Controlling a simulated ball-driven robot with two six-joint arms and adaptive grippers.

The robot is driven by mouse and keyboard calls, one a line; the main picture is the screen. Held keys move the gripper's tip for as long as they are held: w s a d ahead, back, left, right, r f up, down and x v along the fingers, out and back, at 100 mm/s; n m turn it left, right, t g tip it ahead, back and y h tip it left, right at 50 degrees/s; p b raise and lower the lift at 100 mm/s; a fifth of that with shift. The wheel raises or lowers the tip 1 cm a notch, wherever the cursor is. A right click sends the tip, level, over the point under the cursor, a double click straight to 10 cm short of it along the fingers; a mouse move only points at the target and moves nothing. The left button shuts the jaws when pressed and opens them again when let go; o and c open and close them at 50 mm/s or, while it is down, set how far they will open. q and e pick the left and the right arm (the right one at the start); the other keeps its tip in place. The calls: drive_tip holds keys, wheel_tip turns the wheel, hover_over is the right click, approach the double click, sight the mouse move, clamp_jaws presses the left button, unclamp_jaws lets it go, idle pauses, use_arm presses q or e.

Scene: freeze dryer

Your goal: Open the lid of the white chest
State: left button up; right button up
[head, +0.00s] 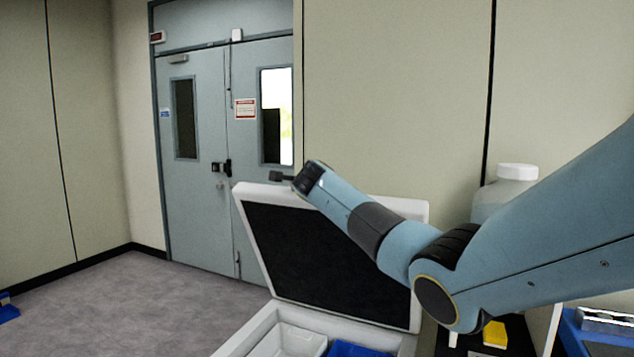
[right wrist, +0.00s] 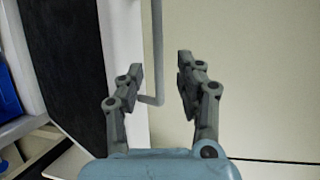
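The white chest (head: 262,325) stands at the lower middle of the head view, its lid (head: 330,262) raised steeply with the black inner face showing. In the right wrist view the lid's white edge (right wrist: 122,60) and black face (right wrist: 65,60) are at left. A thin grey bent handle (right wrist: 156,50) runs beside the white edge and appears between my right fingers. My right gripper (right wrist: 160,68) is open, fingers apart on either side of the handle. In the head view the right gripper (head: 283,177) is by the lid's top edge, partly hidden. My left gripper is out of view.
Inside the chest are a white bin (head: 290,341) and a blue bin (head: 352,350). At right are a white-capped bottle (head: 515,173), a yellow item (head: 495,333) and a blue tray (head: 573,340). Grey double doors (head: 205,200) stand behind; the floor at left is mostly clear.

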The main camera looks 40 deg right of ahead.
drive_tip(key=shift+v, duration=2.25)
drive_tip(key=shift+r, duration=0.1)
